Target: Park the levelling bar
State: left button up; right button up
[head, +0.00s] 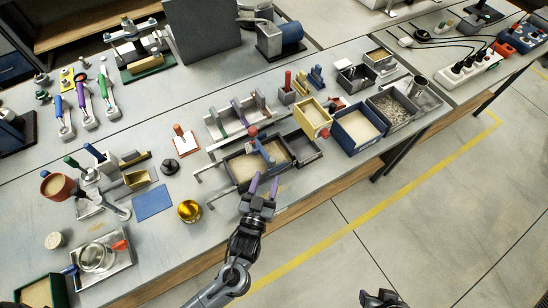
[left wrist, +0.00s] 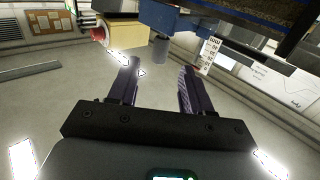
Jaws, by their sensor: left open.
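My left gripper (head: 264,181) is at the front edge of the sand-filled tank (head: 232,181) in the head view. Its two purple-grey fingers are apart with nothing between them; the left wrist view shows the same open gap (left wrist: 160,68). A blue bar-like piece (head: 264,152) stands over the tank's sand, just beyond the fingertips; I cannot tell for sure that it is the levelling bar. A red knob (head: 252,131) is beside it. In the left wrist view a blue body (left wrist: 180,24) is above the fingers. A dark part of my right gripper (head: 380,298) shows at the bottom edge.
Behind the tank is a metal rack (head: 238,117) with coloured uprights. A yellow box (head: 312,117), a blue sand bin (head: 357,128) and a gravel bin (head: 393,107) stand to the right. A brass cup (head: 189,211) and a blue mat (head: 152,202) lie left. Floor is clear in front.

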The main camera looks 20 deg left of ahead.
aim_at(271, 164)
pick_arm(q)
jog(key=w, duration=0.6)
jog(key=w+a, duration=0.1)
jog(key=w, duration=0.2)
jog(key=shift+w, duration=0.1)
grip_shut()
